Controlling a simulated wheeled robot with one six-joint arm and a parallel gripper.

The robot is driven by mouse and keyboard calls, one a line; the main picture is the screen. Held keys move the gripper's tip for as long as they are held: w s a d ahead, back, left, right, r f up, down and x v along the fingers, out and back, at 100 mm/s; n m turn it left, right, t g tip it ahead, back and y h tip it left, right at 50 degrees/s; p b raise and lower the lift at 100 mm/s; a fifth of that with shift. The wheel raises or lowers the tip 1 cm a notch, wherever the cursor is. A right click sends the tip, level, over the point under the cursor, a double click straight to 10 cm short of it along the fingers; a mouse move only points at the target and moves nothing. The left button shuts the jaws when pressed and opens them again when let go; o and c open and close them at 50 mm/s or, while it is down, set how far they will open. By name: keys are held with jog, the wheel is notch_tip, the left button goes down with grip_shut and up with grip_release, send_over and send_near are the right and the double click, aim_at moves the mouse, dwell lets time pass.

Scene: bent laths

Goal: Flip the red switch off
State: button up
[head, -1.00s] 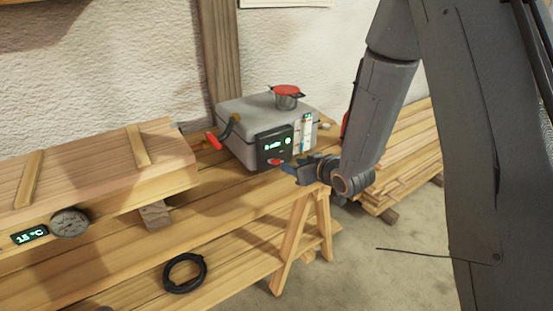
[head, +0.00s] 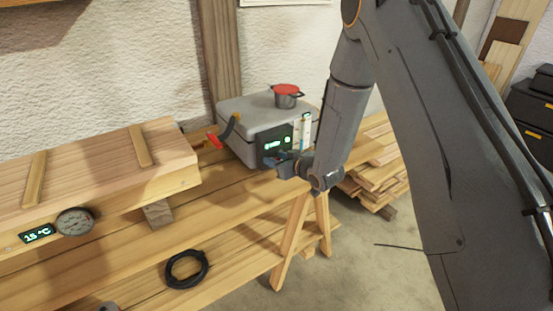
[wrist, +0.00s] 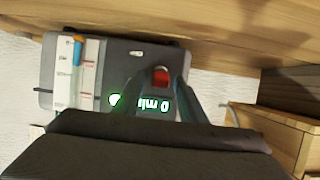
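The red switch (wrist: 161,77) sits on the dark control panel (wrist: 120,62) of the grey box (head: 240,128). In the wrist view it shows between the tips of my gripper's two fingers, with a gap on each side. My gripper (wrist: 158,84) is open, and its fingers point at the panel. In the head view my gripper (head: 280,165) is at the panel's lower front and hides the switch. I cannot tell whether a finger touches it. A lit green display (wrist: 145,104) reads "0 min", upside down and partly covered by a finger.
A small pot with a red lid (head: 286,96) stands on the box. A white scale strip (wrist: 78,72) is beside the panel. A long wooden box (head: 100,170) with a gauge (head: 75,221) lies left on the bench. A black coil (head: 186,269) lies on the lower shelf.

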grip_shut()
